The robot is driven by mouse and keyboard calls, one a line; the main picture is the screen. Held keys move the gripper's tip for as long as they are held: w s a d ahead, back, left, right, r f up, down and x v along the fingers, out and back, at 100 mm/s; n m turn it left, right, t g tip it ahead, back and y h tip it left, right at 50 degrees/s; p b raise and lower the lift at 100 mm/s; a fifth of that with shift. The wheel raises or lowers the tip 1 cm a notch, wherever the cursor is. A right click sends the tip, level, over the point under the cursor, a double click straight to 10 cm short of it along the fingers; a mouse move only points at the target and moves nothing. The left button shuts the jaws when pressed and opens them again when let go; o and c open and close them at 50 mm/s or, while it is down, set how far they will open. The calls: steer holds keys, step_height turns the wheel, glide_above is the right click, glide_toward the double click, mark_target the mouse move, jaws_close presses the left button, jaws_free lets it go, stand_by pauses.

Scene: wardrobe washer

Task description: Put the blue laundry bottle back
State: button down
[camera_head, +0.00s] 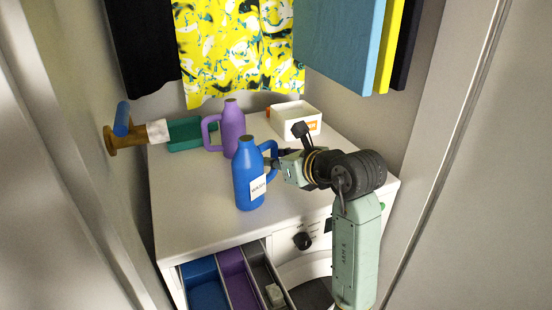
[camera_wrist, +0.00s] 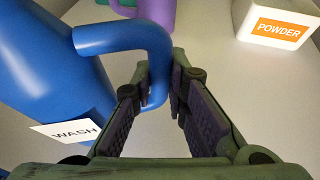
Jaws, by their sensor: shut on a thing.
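The blue laundry bottle (camera_head: 246,178) is nearly upright at the washer's top (camera_head: 200,225), with a white label on its front. I cannot tell whether its base touches the top. My gripper (camera_head: 277,165) comes from the right and is shut on the bottle's handle. In the wrist view the fingers (camera_wrist: 160,88) close around the lower part of the blue handle (camera_wrist: 125,37). The bottle's body (camera_wrist: 45,65) is left of the fingers, with part of its "WASH" label showing.
A purple bottle (camera_head: 232,128) stands behind the blue one. A white powder box (camera_head: 290,122) is at the back right, a green box (camera_head: 185,135) at the back left. The open drawer (camera_head: 232,280) has blue, purple and grey compartments. Clothes hang above; walls are close.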

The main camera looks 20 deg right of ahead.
steer(key=shift+f, duration=0.2)
steer(key=c, duration=1.6)
jaws_free()
steer(key=shift+s+d+r, duration=0.1)
steer(key=shift+s+r, duration=0.1)
steer(key=shift+r, duration=0.1)
steer(key=b+v, duration=0.2)
steer(key=v, duration=0.9)
steer(key=shift+s+r, duration=0.15)
steer(key=shift+s, duration=0.1)
